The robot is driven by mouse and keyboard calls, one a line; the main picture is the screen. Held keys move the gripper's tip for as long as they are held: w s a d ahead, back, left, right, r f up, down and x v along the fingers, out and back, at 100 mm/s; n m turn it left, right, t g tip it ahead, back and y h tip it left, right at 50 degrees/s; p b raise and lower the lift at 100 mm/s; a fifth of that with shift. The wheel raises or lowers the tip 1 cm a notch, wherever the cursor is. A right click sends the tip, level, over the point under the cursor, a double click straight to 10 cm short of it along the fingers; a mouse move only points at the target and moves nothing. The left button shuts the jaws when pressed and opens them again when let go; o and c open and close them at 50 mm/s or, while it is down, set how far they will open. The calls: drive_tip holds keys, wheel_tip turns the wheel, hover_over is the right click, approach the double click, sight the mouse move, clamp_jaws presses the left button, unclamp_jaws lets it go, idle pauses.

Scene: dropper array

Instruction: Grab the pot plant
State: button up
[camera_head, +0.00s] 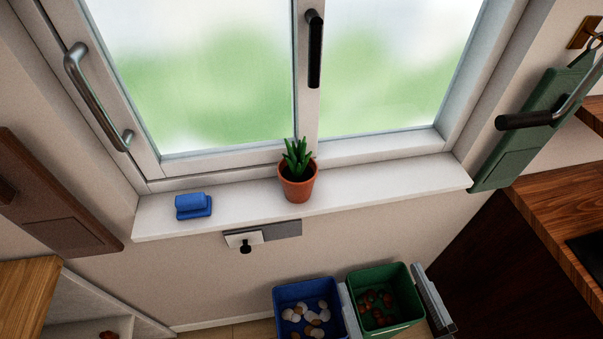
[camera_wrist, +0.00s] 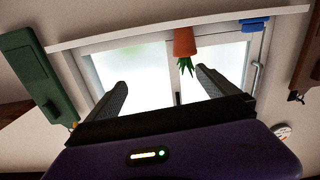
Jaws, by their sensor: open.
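The pot plant (camera_head: 297,182) is a green spiky succulent in a terracotta pot. It stands upright on the white window sill, near the middle, in the head view. It also shows in the wrist view, where the picture is upside down and the pot (camera_wrist: 184,42) is at the top with its leaves pointing down. My gripper (camera_wrist: 160,80) shows in the wrist view with its two dark fingers wide apart and nothing between them. The plant is beyond the fingertips, apart from them. My gripper is not in the head view.
A blue object (camera_head: 193,206) lies on the sill left of the pot. The window frame with a black handle (camera_head: 315,48) rises behind. A green board (camera_head: 535,125) hangs at right, a brown one (camera_head: 50,195) at left. Blue (camera_head: 277,292) and green (camera_head: 408,280) bins stand below.

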drive_tip(key=g, duration=0.2)
approach(299, 179)
wheel_tip(299, 179, up, 4)
drive_tip(key=w+a, duration=0.1)
drive_tip(key=w, duration=0.1)
drive_tip(key=shift+w+a+f+g+h, duration=0.25)
drive_tip(key=shift+w+a+g+h, duration=0.05)
drive_tip(key=shift+w+a, duration=0.7)
drive_tip(key=shift+d+f+m+g+h, duration=0.15)
drive_tip(key=shift+f+m+g+h, duration=0.4)
drive_tip(key=shift+f, duration=0.35)
drive_tip(key=shift+d+f, duration=0.1)
drive_tip(key=shift+f, duration=0.15)
drive_tip(key=shift+w+f+g+p, duration=0.2)
drive_tip(key=shift+w+g+p, duration=0.05)
drive_tip(key=shift+w+p, duration=0.1)
drive_tip(key=shift+d+p+x, duration=0.15)
drive_tip(key=shift+p+x, duration=0.3)
drive_tip(key=shift+x, duration=1.3)
drive_tip(key=shift+d+p+x, duration=0.1)
drive_tip(key=shift+p+x, duration=0.3)
drive_tip(key=shift+x, duration=1.4)
drive_tip(key=shift+f, duration=0.15)
drive_tip(key=shift+c, duration=0.5)
